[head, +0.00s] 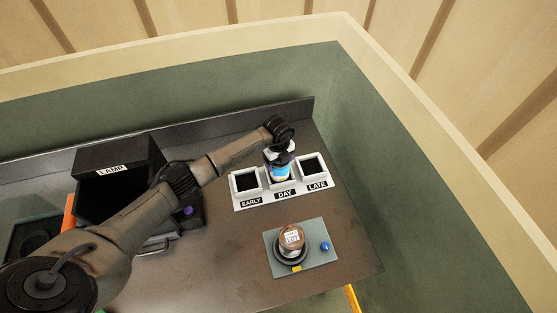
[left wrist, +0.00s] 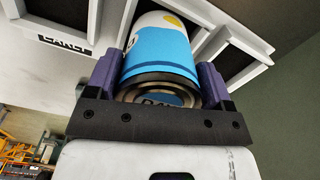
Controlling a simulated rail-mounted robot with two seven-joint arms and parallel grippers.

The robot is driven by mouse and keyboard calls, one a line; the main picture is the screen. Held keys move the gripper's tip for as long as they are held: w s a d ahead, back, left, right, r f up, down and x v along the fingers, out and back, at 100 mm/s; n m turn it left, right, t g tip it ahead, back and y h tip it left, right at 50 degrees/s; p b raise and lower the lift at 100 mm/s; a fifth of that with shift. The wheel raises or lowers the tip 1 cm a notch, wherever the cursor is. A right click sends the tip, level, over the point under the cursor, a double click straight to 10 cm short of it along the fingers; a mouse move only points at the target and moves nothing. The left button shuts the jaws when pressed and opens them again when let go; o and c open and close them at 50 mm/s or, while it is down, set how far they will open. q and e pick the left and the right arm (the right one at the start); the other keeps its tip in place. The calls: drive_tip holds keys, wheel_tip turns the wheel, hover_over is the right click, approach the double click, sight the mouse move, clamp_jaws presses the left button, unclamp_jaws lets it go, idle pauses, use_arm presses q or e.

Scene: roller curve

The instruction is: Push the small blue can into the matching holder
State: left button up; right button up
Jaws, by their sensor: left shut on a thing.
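The small blue can (head: 280,173) has a white and yellow part on its side and stands upright at the middle holder, labelled DAY (head: 285,194). My left gripper (head: 280,157) is above it, shut on its upper part. In the left wrist view the can (left wrist: 160,52) sits between the two purple fingers of the gripper (left wrist: 158,78), its lettered end facing the camera. The can's far end goes toward the middle opening; how deep it sits is hidden. The EARLY holder (head: 233,188) and LATE holder (head: 324,171) look empty and dark inside. My right gripper is not in view.
A brown-and-white can (head: 291,237) stands on a round dark base on a grey plate (head: 322,260), beside a blue knob (head: 325,246). A black box labelled LAMP (head: 112,153) stands at the left. A raised wall (head: 306,106) edges the table's back. Table right of the holders is clear.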

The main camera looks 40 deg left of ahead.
use_arm(q)
drive_tip(key=shift+f, duration=0.25)
drive_tip(key=shift+f+b, duration=0.2)
drive_tip(key=shift+b, duration=0.1)
idle(0.4)
idle(0.4)
drive_tip(key=o, duration=1)
drive_tip(key=shift+o, duration=0.4)
drive_tip(key=shift+r, duration=0.15)
